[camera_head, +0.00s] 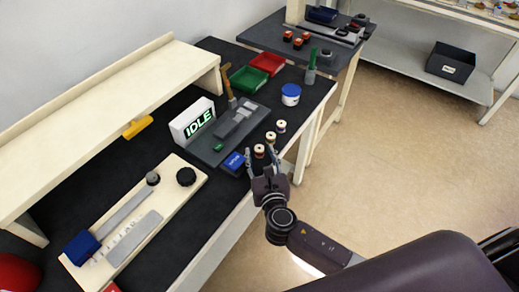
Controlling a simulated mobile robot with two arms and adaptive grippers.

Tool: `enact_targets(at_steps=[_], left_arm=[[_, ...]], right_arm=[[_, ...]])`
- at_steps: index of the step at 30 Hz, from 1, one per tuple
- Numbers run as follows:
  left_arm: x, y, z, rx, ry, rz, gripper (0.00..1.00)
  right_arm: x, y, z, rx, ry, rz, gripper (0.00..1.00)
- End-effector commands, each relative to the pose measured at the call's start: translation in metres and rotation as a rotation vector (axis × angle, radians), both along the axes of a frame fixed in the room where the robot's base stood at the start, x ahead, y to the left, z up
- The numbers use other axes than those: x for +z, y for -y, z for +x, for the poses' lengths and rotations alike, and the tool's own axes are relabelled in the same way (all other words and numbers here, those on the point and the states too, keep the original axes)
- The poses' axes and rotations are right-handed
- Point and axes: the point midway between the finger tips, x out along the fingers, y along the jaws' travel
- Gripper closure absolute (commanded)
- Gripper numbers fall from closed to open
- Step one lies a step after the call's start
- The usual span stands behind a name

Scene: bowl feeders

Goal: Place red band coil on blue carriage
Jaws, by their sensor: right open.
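Several small cream-topped coils stand in a row along the front edge of the dark bench. The nearest coil (259,150) shows a dark reddish band, the middle coil (270,137) a brownish-red one, the far coil (281,126) a purplish one. Which is the red band coil is hard to tell. My right gripper (262,158) is open, its fingers either side of the nearest coil in this view; contact is not clear. A small blue block (234,161) with pale marking, possibly the blue carriage, sits left of it at the dark plate's end. My left gripper is not in view.
A grey fixture plate (208,150) and an IDLE display (193,121) stand left of the coils. A blue-and-white tub (290,94), green bin (248,79) and red bin (268,63) stand behind. A wooden shelf (100,110) overhangs the bench's back.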

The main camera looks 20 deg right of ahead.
Motion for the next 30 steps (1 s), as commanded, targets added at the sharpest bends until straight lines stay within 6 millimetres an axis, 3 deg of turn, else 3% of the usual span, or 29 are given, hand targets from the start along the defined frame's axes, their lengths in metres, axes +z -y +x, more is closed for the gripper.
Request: enact_targets(at_steps=[4, 12, 24, 30], left_arm=[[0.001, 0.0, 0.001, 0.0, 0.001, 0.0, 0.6], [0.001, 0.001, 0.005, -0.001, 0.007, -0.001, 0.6], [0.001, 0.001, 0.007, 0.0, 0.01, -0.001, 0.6], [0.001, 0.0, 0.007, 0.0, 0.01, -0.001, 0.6]], right_arm=[[-0.003, 0.003, 0.017, -0.002, 0.0, 0.002, 0.57], [-0.005, 0.003, 0.02, 0.0, -0.001, 0.002, 0.57], [-0.005, 0.003, 0.02, -0.001, -0.001, 0.001, 0.99], [-0.005, 0.003, 0.02, 0.0, -0.001, 0.001, 1.0]])
